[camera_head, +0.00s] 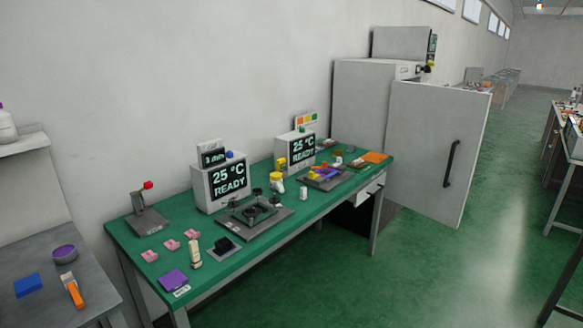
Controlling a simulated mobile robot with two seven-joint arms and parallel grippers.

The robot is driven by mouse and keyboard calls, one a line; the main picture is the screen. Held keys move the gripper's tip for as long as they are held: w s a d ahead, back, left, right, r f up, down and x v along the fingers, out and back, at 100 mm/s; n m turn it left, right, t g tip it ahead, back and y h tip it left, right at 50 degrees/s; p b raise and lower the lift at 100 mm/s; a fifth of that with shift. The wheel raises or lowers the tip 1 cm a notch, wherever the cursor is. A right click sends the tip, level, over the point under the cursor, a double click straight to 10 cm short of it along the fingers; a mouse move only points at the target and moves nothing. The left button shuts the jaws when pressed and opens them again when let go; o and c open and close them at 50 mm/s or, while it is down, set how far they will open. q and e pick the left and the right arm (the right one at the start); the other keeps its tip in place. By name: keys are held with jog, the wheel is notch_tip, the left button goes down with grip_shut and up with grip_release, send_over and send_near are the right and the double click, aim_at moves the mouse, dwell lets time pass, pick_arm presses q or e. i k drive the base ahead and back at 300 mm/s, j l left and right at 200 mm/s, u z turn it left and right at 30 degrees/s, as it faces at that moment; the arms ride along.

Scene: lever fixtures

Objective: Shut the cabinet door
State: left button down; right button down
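A tall pale grey cabinet (358,110) stands against the wall beyond the right end of the green bench. Its door (425,160) stands open, swung out into the room over the green floor. A dark vertical handle (451,164) sits near the door's right edge, on the face turned toward me. The inside of the cabinet is hidden behind the door. Neither of my grippers is in view.
A green-topped bench (220,288) with instruments and small parts runs along the wall to the cabinet. A grey table (95,285) stands at the lower left. More benches (565,150) line the right side. The green floor (400,280) between is clear.

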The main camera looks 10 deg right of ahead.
aim_at(435, 134)
jog(key=i+l+z, duration=0.2)
jog(key=i, duration=0.3)
jog(key=i+l+z, duration=0.2)
jog(key=i+l, duration=0.15)
jog(key=i, duration=0.2)
jog(key=i+l, duration=0.25)
jog(key=l, duration=0.15)
jog(key=i+l, duration=0.2)
jog(key=l, duration=0.25)
jog(key=l+z, duration=0.15)
jog(key=l, duration=0.5)
jog(key=i+l+z, duration=0.2)
jog(key=l, duration=0.4)
jog(key=i+l, duration=0.1)
jog(key=i, duration=0.25)
jog(key=i+l+u, duration=0.1)
jog(key=i, duration=0.2)
